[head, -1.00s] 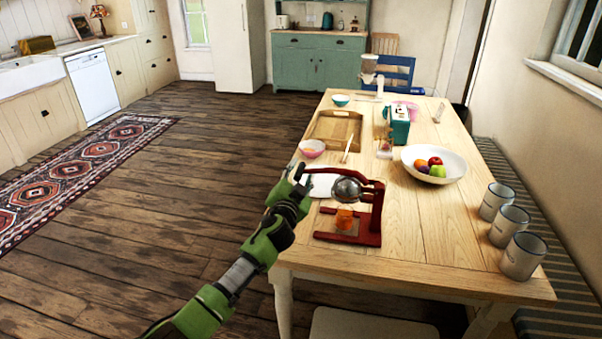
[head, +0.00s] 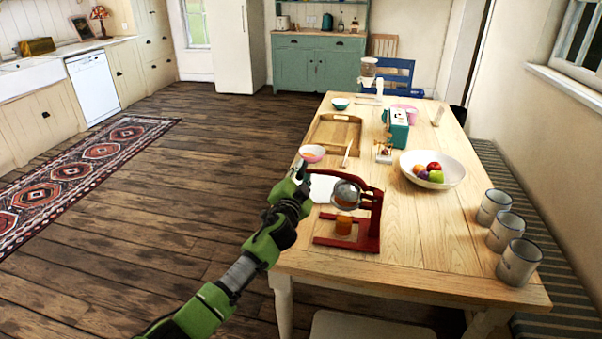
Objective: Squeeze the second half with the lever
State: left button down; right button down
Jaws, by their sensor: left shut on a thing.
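The red lever juicer (head: 372,225) stands near the front left of the wooden table, with its round metal press part (head: 346,192) in the middle of its frame. A small glass with orange content (head: 343,224) stands below the press part. My left gripper (head: 300,172) is shut on the end of the juicer's lever, at the left of the juicer and about as high as its top. The fingers are small and partly hidden by the wrist. The orange half cannot be told apart clearly. My right gripper is not in view.
A white board (head: 322,188) lies behind the juicer, with a pink bowl (head: 312,153) and a wooden tray (head: 335,133) farther back. A fruit bowl (head: 433,169) and three grey mugs (head: 507,230) stand to the right.

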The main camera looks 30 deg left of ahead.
pick_arm(q)
jog(key=d+r+m+p, duration=0.1)
jog(key=r+p, duration=0.1)
jog(key=r, duration=0.1)
jog(key=d+r+m+p, duration=0.1)
jog(key=r+m+p, duration=0.1)
jog(key=r, duration=0.1)
jog(key=w+d+r+m+p, duration=0.1)
jog(key=r+p, duration=0.1)
jog(key=r, duration=0.1)
jog(key=shift+d, duration=0.4)
jog(key=w+d+r+m+p, duration=0.2)
jog(key=d+m, duration=0.4)
jog(key=d, duration=0.4)
jog(key=w+d+r+m+p, duration=0.3)
jog(key=d+r+m, duration=0.2)
jog(key=d, duration=0.4)
jog(key=shift+d+r+m, duration=0.2)
jog(key=shift+d+m, duration=0.15)
jog(key=shift+m, duration=0.45)
jog(key=shift+w+f, duration=0.1)
jog(key=c, duration=1.8)
grip_release()
jog(key=shift+d, duration=0.1)
